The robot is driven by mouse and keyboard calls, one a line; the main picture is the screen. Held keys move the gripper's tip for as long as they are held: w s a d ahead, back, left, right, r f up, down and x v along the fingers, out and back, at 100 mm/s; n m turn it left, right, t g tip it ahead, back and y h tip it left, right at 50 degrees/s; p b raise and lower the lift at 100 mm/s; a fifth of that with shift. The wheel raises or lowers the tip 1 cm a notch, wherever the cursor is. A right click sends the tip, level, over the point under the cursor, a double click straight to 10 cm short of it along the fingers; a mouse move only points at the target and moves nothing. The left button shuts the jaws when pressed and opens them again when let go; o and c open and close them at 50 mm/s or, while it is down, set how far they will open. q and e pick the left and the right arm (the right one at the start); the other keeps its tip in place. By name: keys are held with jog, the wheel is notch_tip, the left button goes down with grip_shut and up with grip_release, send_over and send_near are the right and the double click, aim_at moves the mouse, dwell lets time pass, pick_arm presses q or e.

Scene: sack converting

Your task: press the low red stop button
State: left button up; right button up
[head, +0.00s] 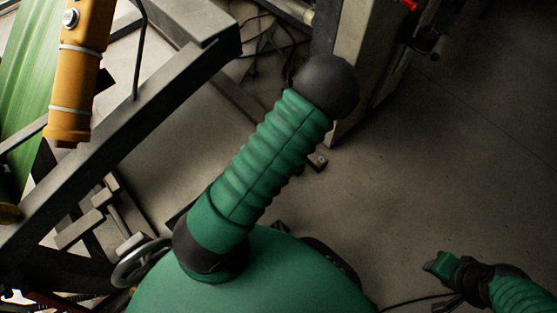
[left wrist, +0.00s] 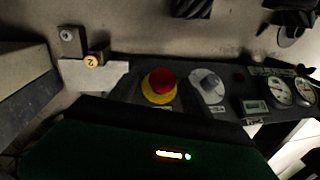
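The red stop button (left wrist: 162,81) shows in the left wrist view, on a yellow base at the middle of a dark control panel (left wrist: 130,88). I cannot make it out in the head view. My left arm, in a green ribbed sleeve, reaches up the middle of the head view to a black joint; its gripper is hidden there. Dark shapes at the top of the left wrist view may be its fingers; they are apart from the button. My right gripper (head: 440,266) is low at the right of the head view, its fingers too small and dark to read.
Beside the button are a grey-white round control (left wrist: 208,86) and dial gauges (left wrist: 279,92). A yellow tag (left wrist: 92,61) is left of it. In the head view, a dark steel frame (head: 120,105) and an orange cylinder (head: 78,70) stand left. The floor at right is clear.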

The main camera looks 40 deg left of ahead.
pick_arm(q)
notch_tip(320, 180, up, 16)
jog(key=w+p, duration=0.3)
jog(key=p, duration=0.7)
jog(key=shift+d+r, duration=0.25)
jog(key=shift+d, duration=0.1)
